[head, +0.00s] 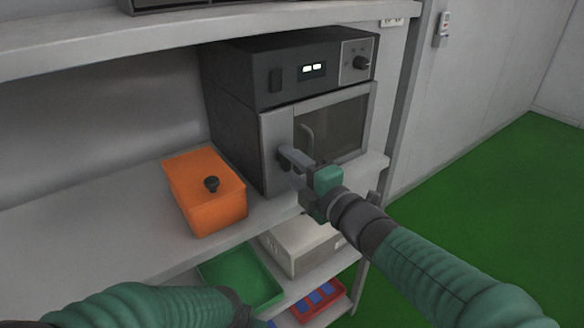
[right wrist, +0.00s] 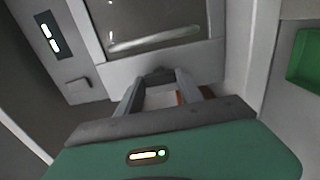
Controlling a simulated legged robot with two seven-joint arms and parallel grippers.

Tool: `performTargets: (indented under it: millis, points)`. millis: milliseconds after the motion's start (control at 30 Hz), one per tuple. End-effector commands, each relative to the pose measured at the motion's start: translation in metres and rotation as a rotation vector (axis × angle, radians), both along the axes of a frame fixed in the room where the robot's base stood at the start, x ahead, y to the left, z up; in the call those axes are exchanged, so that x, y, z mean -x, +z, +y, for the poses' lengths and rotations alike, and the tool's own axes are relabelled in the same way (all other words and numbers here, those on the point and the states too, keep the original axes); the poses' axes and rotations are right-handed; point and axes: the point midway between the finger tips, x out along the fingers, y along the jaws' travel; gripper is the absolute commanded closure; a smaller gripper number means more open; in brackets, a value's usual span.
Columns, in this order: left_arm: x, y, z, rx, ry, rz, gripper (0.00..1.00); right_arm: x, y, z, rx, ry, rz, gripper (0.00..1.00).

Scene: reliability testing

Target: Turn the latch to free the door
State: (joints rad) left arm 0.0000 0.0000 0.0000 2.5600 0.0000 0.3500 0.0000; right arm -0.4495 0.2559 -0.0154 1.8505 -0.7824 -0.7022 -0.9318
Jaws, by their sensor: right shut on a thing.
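The dark grey oven-like chamber (head: 230,130) stands on the shelf with its grey-framed door (head: 276,130) closed. The door has a dark window (head: 340,128) and a curved handle (head: 306,136), which also shows in the right wrist view (right wrist: 155,40). The dark latch (head: 284,158) is at the door's left side. My right gripper (head: 294,160) reaches it from the front right. In the right wrist view the two fingers are shut on the latch (right wrist: 158,75), which is partly hidden between them. My left arm shows at the lower left, but its gripper is out of view.
An orange box (head: 205,205) with a black knob stands left of the chamber on the shelf (head: 110,225). Below are a green tray (head: 240,275), a pale box (head: 300,245) and a red tray with blue items (head: 320,300). Green floor (head: 500,190) lies open at right.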

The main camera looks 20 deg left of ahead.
Motion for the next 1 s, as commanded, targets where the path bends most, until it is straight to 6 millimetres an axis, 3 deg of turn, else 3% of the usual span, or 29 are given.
performTargets:
  millis: [233, 267, 400, 767, 1000]
  points:
    - [0.0, 0.0, 0.0, 0.0, 0.0, 0.0, 0.64, 0.003, -0.007, 0.003, 0.01, 0.008, 0.007, 0.97]
    - [0.0, 0.0, 0.0, 0.0, 0.0, 0.0, 0.64, 0.003, -0.007, 0.003, 0.01, 0.008, 0.007, 0.53]
    - [0.0, 0.0, 0.0, 0.0, 0.0, 0.0, 0.64, 0.002, -0.005, 0.003, 0.007, 0.006, 0.006, 0.35]
    - [0.0, 0.001, 0.0, 0.0, 0.0, 0.0, 0.64, 0.003, -0.002, -0.003, 0.004, 0.001, 0.003, 0.35]
    - [0.0, 0.005, 0.0, 0.0, 0.0, 0.0, 0.64, 0.037, 0.0, -0.046, 0.004, -0.002, 0.003, 0.35]
